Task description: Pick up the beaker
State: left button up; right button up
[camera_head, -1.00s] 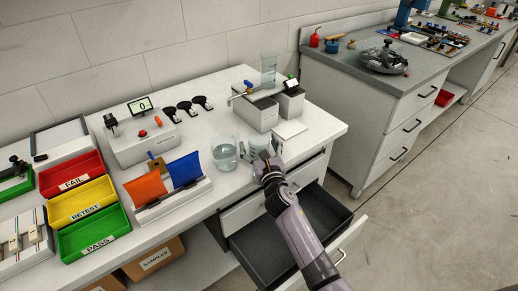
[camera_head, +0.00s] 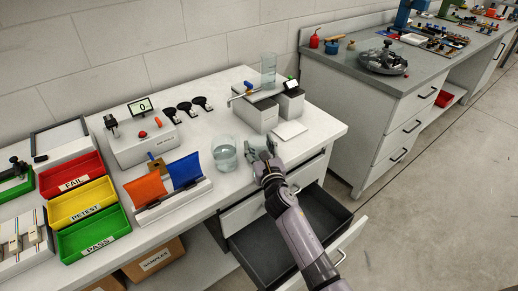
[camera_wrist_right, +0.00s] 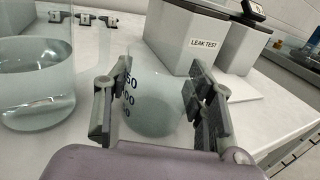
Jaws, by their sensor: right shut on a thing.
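A small clear beaker (camera_wrist_right: 152,100) with dark graduation marks stands between the fingers of my right gripper (camera_wrist_right: 158,105) in the right wrist view. The gripper is shut on it, one finger on each side. In the head view my right gripper (camera_head: 262,155) is at the front edge of the white bench, and the arm and fingers hide much of the beaker. I cannot tell whether its base touches the bench. My left gripper is not in view.
A larger glass vessel with liquid (camera_head: 226,154) stands just left of the gripper. The leak test unit (camera_head: 260,112) and a flat white plate (camera_head: 289,132) are behind and to the right. An open drawer (camera_head: 310,222) juts out below my right arm.

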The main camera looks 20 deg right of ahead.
notch_tip(320, 180, up, 19)
jog(key=p, duration=0.6)
jog(key=s+f, duration=0.4)
jog(key=s, duration=1.1)
jog(key=s+f+y, duration=0.1)
jog(key=s+f, duration=0.2)
jog(key=s, duration=1.3)
jog(key=shift+a+f+n, duration=0.3)
jog(key=shift+a+f, duration=0.1)
